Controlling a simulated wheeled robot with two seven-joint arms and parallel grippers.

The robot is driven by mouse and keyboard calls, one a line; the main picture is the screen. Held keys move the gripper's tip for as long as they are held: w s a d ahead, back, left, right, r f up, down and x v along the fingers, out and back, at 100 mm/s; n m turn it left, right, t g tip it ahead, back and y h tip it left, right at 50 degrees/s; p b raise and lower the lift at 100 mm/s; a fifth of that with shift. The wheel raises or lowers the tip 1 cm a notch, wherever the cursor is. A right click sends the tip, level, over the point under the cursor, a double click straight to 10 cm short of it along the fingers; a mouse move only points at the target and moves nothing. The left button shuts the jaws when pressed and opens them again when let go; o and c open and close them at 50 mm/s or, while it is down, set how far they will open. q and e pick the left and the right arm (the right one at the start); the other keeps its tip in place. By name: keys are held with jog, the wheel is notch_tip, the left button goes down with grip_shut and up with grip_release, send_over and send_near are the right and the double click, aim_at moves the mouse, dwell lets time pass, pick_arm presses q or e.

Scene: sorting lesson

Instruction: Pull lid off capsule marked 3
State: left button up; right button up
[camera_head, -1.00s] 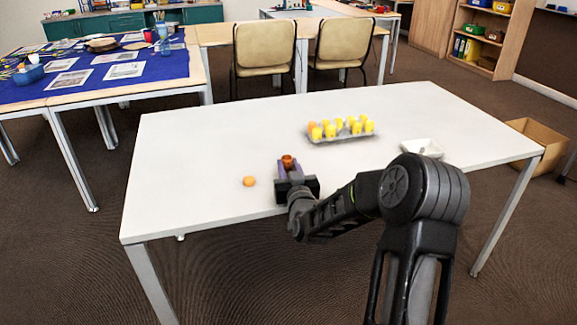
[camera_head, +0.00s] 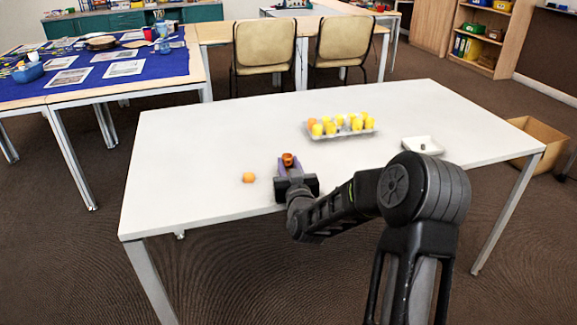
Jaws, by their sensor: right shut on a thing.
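My right gripper (camera_head: 288,166) is at the near edge area of the white table, its purple-tipped fingers pointing away from me. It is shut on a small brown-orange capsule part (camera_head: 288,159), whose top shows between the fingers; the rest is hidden. A small light-orange piece (camera_head: 249,177) lies on the table just left of the gripper, apart from it. A grey tray (camera_head: 343,137) holds several yellow and orange capsules (camera_head: 330,128) farther back. No number is readable on any of them. My left gripper is not in view.
A small white dish (camera_head: 422,151) with a tiny dark thing in it stands to the right on the white table (camera_head: 200,140). The table's left side is clear. A cardboard box (camera_head: 540,137) is on the floor at right. Two chairs (camera_head: 264,48) stand behind.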

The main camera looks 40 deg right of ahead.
jog(key=shift+b, duration=0.35)
dwell(0.6)
jog(key=shift+f, duration=0.1)
jog(key=shift+f+b, duration=0.15)
jog(key=shift+b, duration=0.4)
dwell(0.3)
jog(key=o, duration=1)
jog(key=shift+o, duration=0.2)
jog(key=shift+s+a+r+p, duration=0.3)
jog(key=shift+s+r, duration=0.2)
jog(key=shift+s, duration=0.25)
jog(key=shift+s+a+r+p, duration=0.15)
jog(key=shift+s+a+r, duration=0.3)
jog(key=shift+s, duration=0.25)
jog(key=shift+s+a+r+p, duration=0.3)
jog(key=shift+s+r, duration=0.25)
jog(key=shift+s, duration=0.2)
